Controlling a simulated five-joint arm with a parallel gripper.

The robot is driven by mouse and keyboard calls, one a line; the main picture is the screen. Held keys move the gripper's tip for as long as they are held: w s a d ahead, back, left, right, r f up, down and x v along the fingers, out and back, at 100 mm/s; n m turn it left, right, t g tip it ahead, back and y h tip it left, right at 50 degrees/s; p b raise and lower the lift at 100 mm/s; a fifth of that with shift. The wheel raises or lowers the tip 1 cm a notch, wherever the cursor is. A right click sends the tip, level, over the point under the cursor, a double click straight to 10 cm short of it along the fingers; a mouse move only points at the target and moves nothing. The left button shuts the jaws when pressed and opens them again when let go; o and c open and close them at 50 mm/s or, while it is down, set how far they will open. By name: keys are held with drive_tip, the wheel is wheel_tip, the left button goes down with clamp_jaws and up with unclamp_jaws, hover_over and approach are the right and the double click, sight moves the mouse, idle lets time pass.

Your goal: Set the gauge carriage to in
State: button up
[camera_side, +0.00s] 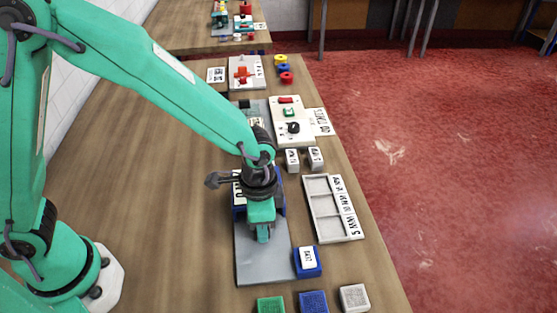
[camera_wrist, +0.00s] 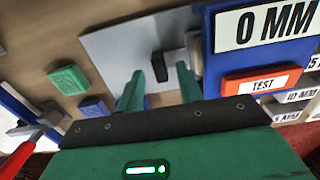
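The gauge is a blue housing (camera_wrist: 212,75) with a "0 MM" sign (camera_wrist: 268,28) and an orange TEST button (camera_wrist: 262,81), beside a grey plate (camera_wrist: 112,48). A black upright piece (camera_wrist: 159,66), possibly the carriage or its handle, stands over the plate near a pale bar by the housing. My gripper (camera_wrist: 160,84) is open, with the black piece showing between its fingers; contact is not clear. In the side view my gripper (camera_side: 263,236) points down over the grey plate (camera_side: 262,268), and my wrist hides most of the blue housing (camera_side: 281,203).
A grey compartment tray (camera_side: 318,231) with MM labels lies to the right. A labelled blue block (camera_side: 307,261) and green (camera_side: 271,304), blue (camera_side: 313,302) and white (camera_side: 354,297) blocks lie in front. A switch panel (camera_side: 290,110) stands behind. The table's left side is clear.

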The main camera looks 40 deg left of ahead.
drive_tip(key=shift+f, duration=0.7)
drive_tip(key=shift+c, duration=0.3)
clamp_jaws()
drive_tip(key=shift+w+a+r, duration=0.1)
drive_tip(key=shift+w+a, duration=0.8)
drive_tip(key=shift+o, duration=0.3)
unclamp_jaws()
